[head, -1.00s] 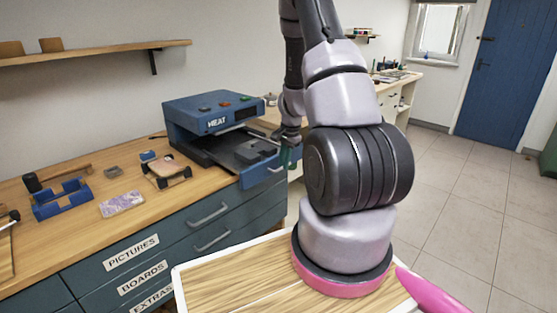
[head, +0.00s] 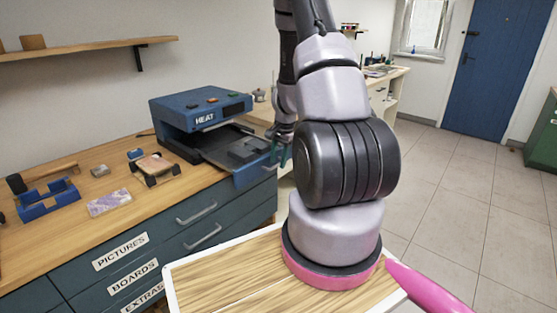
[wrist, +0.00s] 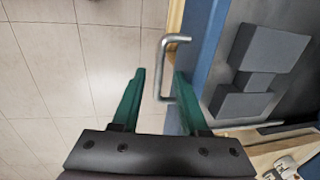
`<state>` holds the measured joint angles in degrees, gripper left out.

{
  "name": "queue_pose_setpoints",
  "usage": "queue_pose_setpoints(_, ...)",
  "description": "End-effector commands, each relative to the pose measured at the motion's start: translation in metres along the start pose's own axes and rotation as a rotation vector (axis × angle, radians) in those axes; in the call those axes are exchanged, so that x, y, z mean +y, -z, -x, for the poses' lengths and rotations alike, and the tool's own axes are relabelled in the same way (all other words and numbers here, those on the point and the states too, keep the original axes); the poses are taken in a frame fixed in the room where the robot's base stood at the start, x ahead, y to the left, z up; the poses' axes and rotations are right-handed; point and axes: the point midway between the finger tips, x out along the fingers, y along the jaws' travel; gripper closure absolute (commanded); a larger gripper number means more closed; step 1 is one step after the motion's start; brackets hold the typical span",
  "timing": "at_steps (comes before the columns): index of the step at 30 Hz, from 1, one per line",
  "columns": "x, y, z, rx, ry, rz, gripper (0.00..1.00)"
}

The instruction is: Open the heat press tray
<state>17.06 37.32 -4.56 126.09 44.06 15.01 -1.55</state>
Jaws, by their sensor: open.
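The heat press (head: 200,112) is a blue box marked HEAT on the wooden counter. Its dark tray (head: 222,150) extends out of the front slot, with a blue front panel (head: 257,172). My gripper (head: 282,152), with green fingers, is at that panel, partly hidden by my arm. In the wrist view the metal tray handle (wrist: 160,68) lies between the open fingertips of my gripper (wrist: 160,78). The fingers are not closed on it. Dark raised blocks (wrist: 258,70) show on the tray, which also appears in the wrist view (wrist: 222,45).
On the counter (head: 150,205) are a blue holder (head: 48,202), a patterned slab (head: 109,202) and a small stand (head: 157,168). Drawers (head: 120,252) lie below. The tiled floor (head: 440,200) to the right is open.

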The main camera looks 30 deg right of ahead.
Motion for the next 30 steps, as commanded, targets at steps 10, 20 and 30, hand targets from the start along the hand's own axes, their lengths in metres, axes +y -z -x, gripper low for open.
queue_pose_setpoints(10,-0.002,0.0,0.043,0.003,0.003,0.004,0.56)
queue_pose_setpoints(20,-0.001,0.0,0.099,0.002,0.002,0.002,0.56)
queue_pose_setpoints(30,0.0,0.0,0.108,0.0,0.0,0.0,0.56)
